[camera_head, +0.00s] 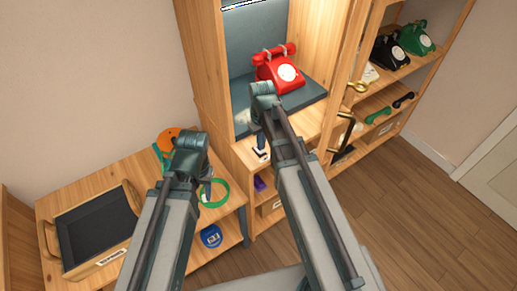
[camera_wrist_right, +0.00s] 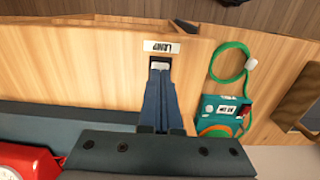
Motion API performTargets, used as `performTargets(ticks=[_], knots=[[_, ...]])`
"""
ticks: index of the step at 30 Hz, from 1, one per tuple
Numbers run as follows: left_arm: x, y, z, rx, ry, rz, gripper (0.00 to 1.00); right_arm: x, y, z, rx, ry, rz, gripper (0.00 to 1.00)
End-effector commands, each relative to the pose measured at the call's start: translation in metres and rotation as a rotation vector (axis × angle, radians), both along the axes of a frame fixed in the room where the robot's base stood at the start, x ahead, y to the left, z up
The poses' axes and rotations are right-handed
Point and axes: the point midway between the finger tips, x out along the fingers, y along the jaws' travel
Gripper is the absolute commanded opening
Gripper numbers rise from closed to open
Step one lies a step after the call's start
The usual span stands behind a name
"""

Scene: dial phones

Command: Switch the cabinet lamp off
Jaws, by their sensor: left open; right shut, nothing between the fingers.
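The cabinet lamp shows as a bright strip (camera_head: 240,4) at the top of the tall wooden cabinet in the head view and looks lit. In the right wrist view an upside-down LAMP label (camera_wrist_right: 161,47) sits on the wood, with a small pale switch (camera_wrist_right: 160,66) beside it. My right gripper (camera_wrist_right: 159,78) is shut and empty, its tips right at the switch; I cannot tell whether they touch. In the head view the right gripper (camera_head: 258,130) is in front of the cabinet's shelf edge. My left gripper (camera_head: 207,188) is open over the low table, its fingers partly hidden.
A red dial phone (camera_head: 277,70) stands on the grey cabinet shelf, just behind my right gripper. A green cord loop (camera_head: 214,201) lies by my left gripper. A black tray (camera_head: 95,228) is on the low table. Phones (camera_head: 415,38) stand on shelves at right.

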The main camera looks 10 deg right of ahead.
Motion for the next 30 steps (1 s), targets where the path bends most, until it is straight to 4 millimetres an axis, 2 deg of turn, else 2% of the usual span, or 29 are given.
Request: performTargets(ticks=[30], knots=[[0.000,0.000,-0.015,0.000,0.000,0.000,0.45,0.000,0.000,-0.015,0.000,0.000,0.000,0.00]])
